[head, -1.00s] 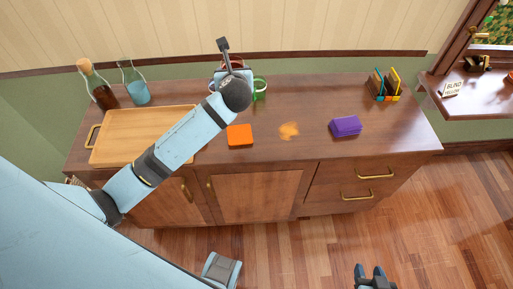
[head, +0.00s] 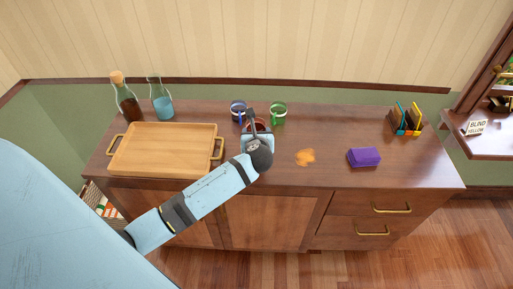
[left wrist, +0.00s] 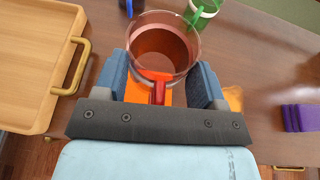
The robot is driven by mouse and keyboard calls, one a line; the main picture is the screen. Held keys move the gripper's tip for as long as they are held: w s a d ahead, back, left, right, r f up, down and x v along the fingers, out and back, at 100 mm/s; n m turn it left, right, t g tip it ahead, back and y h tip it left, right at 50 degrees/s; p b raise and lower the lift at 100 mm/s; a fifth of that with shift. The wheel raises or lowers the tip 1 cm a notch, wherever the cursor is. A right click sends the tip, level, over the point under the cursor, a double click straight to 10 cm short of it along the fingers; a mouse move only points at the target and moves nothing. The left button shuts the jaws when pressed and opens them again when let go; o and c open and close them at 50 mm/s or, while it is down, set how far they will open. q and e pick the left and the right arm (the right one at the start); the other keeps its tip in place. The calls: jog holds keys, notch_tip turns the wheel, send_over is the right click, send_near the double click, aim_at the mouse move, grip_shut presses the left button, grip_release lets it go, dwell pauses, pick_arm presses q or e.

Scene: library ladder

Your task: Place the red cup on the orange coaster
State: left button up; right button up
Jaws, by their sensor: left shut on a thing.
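The red cup (left wrist: 163,48) is a clear-rimmed cup with a red inside and a red handle (left wrist: 159,88). In the head view the cup (head: 257,124) shows just behind my left gripper (head: 256,136), upright as far as I can see. The orange coaster (left wrist: 134,92) shows under the cup and between the fingers in the left wrist view. In the head view my gripper hides it. I cannot tell whether the cup touches it. My right gripper is out of view.
A blue cup (head: 237,108) and a green cup (head: 279,114) stand close behind. A wooden tray (head: 165,150) lies left, with two bottles (head: 126,103) behind it. A card rack (head: 406,120) stands back right.

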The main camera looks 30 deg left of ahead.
pick_arm(q)
notch_tip(320, 180, down, 6)
jog(key=shift+r+b, duration=0.1)
jog(key=shift+b, duration=0.2)
jog(key=o, duration=1)
jog(key=shift+f, duration=0.2)
